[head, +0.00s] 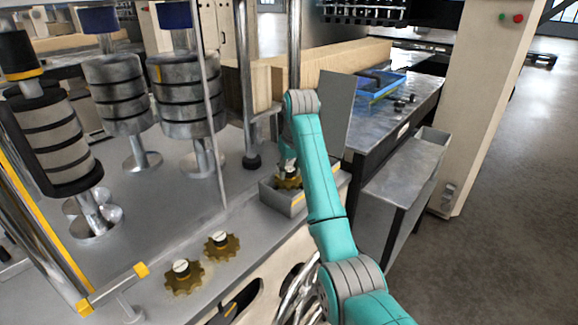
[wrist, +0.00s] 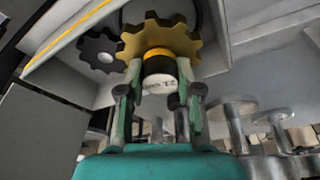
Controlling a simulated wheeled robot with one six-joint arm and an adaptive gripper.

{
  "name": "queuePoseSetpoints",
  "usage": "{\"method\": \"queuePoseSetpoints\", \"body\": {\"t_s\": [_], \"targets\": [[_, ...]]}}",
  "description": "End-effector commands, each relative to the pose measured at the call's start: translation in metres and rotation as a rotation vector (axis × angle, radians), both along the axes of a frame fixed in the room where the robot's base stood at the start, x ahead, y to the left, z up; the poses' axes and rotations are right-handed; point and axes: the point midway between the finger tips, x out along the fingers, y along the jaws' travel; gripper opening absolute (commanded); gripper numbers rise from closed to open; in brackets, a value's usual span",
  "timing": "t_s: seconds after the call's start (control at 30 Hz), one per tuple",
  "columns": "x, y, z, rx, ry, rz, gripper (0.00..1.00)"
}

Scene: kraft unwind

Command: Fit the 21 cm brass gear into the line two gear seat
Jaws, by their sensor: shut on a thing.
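A brass gear (head: 289,182) with a dark hub is at a grey tray (head: 292,204) on the machine's deck edge. In the wrist view the brass gear (wrist: 178,38) has a yellow-banded black hub and a white cap with small print I cannot read clearly. My gripper (wrist: 159,78) is shut on this hub, one finger on each side. My gripper (head: 288,165) is small and partly hidden in the head view. I cannot tell whether the gear touches the tray floor. Two more brass gears (head: 184,278) (head: 221,245) with white-topped hubs sit on the deck. I cannot make out which place is the line two seat.
A dark gear (wrist: 100,52) lies beside the held one, near a yellow-edged wall. Metal roller stacks (head: 188,95) stand on the deck at left. A grey upright panel (head: 336,112) and a bench with a blue tray (head: 378,88) are right of my gripper.

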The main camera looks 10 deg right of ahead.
Motion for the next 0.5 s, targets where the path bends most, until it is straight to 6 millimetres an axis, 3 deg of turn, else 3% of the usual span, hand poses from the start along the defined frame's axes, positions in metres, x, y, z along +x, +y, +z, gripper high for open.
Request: {"method": "queuePoseSetpoints", "body": {"t_s": [0.5], "targets": [[-0.002, -0.001, -0.025, 0.000, -0.001, 0.000, 0.00]]}}
